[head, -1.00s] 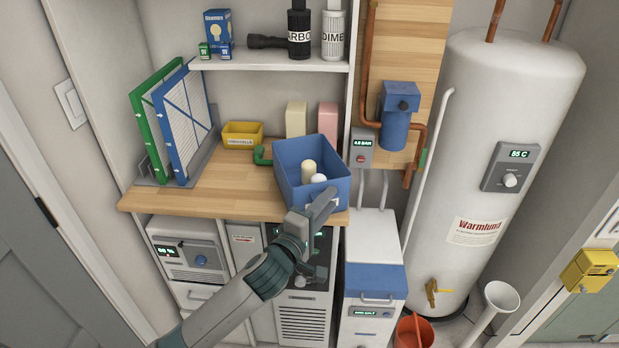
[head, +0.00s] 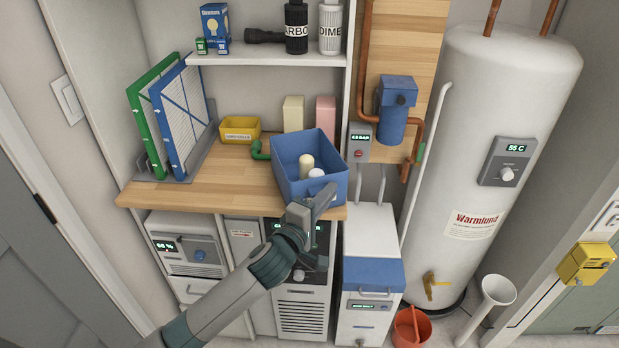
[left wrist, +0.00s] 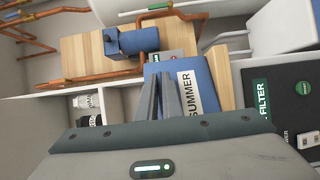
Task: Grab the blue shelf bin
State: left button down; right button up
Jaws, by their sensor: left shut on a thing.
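The blue shelf bin (head: 293,184) stands at the right end of the wooden counter, near its front edge. It holds a cream cylinder (head: 306,163) and a white round item (head: 316,173). My left gripper (head: 322,196) is shut on the bin's front wall. In the left wrist view, the fingers (left wrist: 168,97) are close together at the blue bin (left wrist: 206,73), beside its white "SUMMER" label (left wrist: 197,92). The exact contact is partly hidden by the fingers. My right gripper is not in view.
A green pipe fitting (head: 258,151) lies close to the bin's left side. A post and gauge box (head: 359,143) are close right.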

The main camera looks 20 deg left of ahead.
pick_arm(q)
jog(key=shift+r, duration=0.1)
notch_tip(320, 180, up, 10)
jog(key=b, duration=0.1)
dwell(0.5)
jog(key=shift+s, duration=0.1)
dwell(0.4)
